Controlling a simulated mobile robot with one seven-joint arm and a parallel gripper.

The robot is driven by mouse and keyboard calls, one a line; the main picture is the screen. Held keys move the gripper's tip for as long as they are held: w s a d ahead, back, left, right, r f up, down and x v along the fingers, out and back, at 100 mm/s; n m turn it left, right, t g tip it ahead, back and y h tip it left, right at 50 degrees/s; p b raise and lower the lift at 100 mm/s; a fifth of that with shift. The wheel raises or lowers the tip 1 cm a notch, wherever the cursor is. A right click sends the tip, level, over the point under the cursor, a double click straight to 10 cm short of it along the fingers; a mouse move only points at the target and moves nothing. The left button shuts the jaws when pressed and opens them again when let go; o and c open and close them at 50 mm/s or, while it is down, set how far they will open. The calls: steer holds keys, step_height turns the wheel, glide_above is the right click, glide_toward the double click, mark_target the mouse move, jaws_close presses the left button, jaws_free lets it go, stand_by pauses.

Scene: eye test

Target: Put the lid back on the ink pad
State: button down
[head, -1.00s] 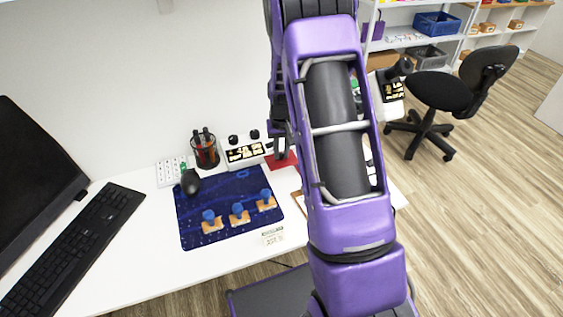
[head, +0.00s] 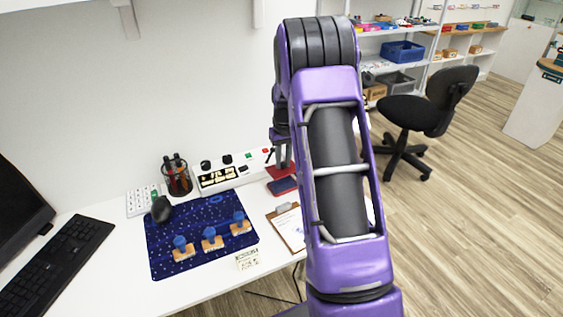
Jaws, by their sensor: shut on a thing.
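The ink pad (head: 284,187) is a small flat block with a dark blue top and a reddish edge. It lies on the white desk, behind the clipboard. A flat red piece (head: 279,173), which looks like its lid, is just behind and above the pad in the picture. My gripper (head: 282,163) points down at this red piece and is shut on it. My purple arm hides part of the gripper. I cannot tell whether the lid touches the pad or the desk.
A clipboard (head: 285,233) lies in front of the pad. A white box with knobs (head: 240,177) stands to the left. A blue mat (head: 165,262) holds a mouse (head: 161,210) and three stamps (head: 211,241). A small printed card (head: 247,260) stands near the desk's front edge.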

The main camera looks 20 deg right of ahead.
mark_target(283, 169)
steer(key=shift+f+b, duration=1.55)
steer(key=shift+f, duration=1.2)
steer(key=shift+f, duration=0.15)
steer(key=shift+c, duration=1)
jaws_free()
steer(key=shift+r+p, duration=2.2)
steer(key=shift+r, duration=1.35)
